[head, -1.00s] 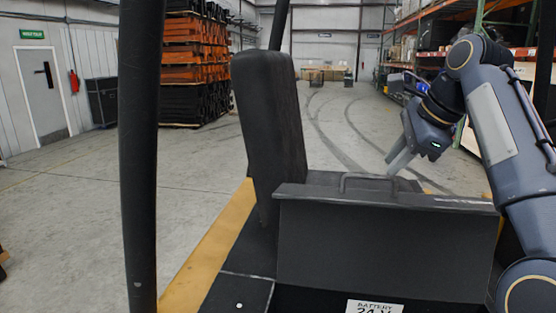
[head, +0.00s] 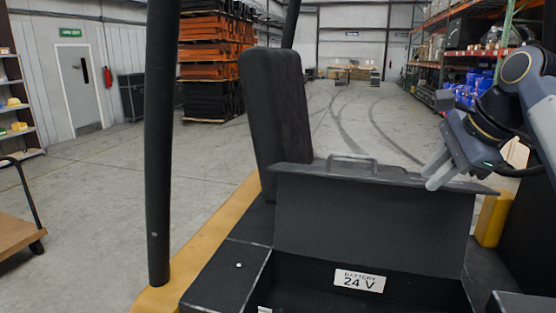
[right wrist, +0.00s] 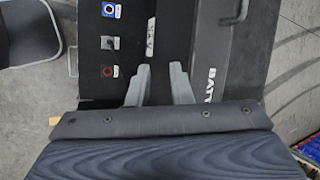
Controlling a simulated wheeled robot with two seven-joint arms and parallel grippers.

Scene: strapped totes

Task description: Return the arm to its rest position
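My right gripper (head: 430,177) is near the right part of the top edge of a raised black lid (head: 370,210), right of its handle (head: 352,160). In the right wrist view its two grey fingers (right wrist: 160,70) stand apart with nothing between them, above a dark panel with round sockets (right wrist: 108,70). Whether it touches the lid I cannot tell. The right arm (head: 515,100) comes in from the right. My left gripper is not in view.
The lid stands over an open compartment with a "BATTERY 24 V" label (head: 360,282). A black padded backrest (head: 275,110) and a black post (head: 160,150) stand to the left. A cart (head: 15,235) is at far left. Open floor lies beyond.

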